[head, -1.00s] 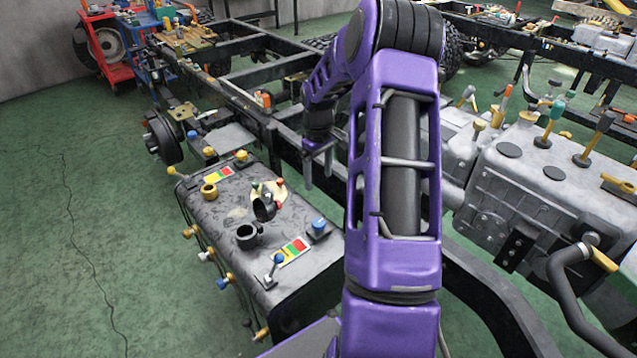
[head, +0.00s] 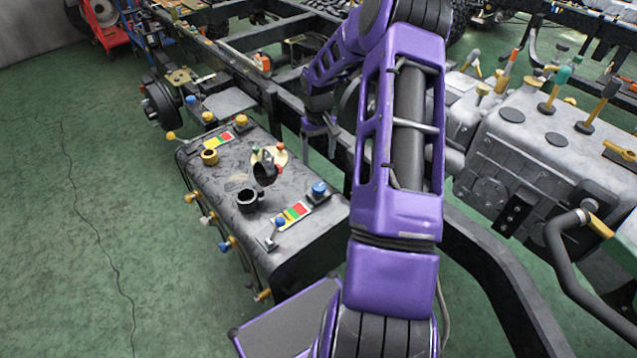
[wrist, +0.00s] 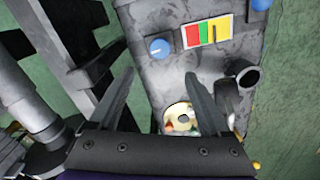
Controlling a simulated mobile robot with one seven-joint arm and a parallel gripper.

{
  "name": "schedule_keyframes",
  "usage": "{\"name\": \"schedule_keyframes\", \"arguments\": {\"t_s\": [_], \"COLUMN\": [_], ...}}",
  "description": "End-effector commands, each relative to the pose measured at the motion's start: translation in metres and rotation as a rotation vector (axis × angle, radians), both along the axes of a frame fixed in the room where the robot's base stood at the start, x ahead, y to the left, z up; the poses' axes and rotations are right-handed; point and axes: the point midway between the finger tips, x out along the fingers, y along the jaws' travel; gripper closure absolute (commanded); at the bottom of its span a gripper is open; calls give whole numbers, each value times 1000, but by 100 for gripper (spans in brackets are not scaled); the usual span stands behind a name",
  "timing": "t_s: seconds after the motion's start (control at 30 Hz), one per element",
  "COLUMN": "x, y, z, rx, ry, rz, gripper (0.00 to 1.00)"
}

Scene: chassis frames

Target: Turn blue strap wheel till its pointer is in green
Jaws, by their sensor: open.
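A blue round knob (head: 319,188) sits on top of the dark tank (head: 228,180), near the red end of a red, green and yellow strip (head: 293,214). In the wrist view the blue knob (wrist: 160,48), with a pale mark on its face, lies just beyond and between my fingertips. The strip (wrist: 208,31) is to its right. Which colour a pointer stands at is too small to tell. My gripper (head: 321,142) is open, points down and is empty, above the tank's far right edge. Its fingers also show in the wrist view (wrist: 159,76).
A black pipe neck (head: 249,201) and a pale disc with small knobs (head: 268,160) are on the tank top. A dark frame rail (head: 290,120) runs beside the tank. Green floor (head: 70,230) is free at left.

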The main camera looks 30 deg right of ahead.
Motion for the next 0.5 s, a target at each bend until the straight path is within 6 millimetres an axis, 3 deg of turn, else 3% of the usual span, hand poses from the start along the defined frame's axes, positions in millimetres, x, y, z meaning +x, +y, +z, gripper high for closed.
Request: {"name": "schedule_keyframes", "arguments": {"t_s": [0.03, 0.3, 0.5], "x": [-1, 0, 0], "y": [1, 1, 0], "z": [-14, -72, -103], "rx": [3, 3, 1], "ry": [4, 3, 1], "rz": [0, 1, 1], "gripper": [19, 19, 19]}}
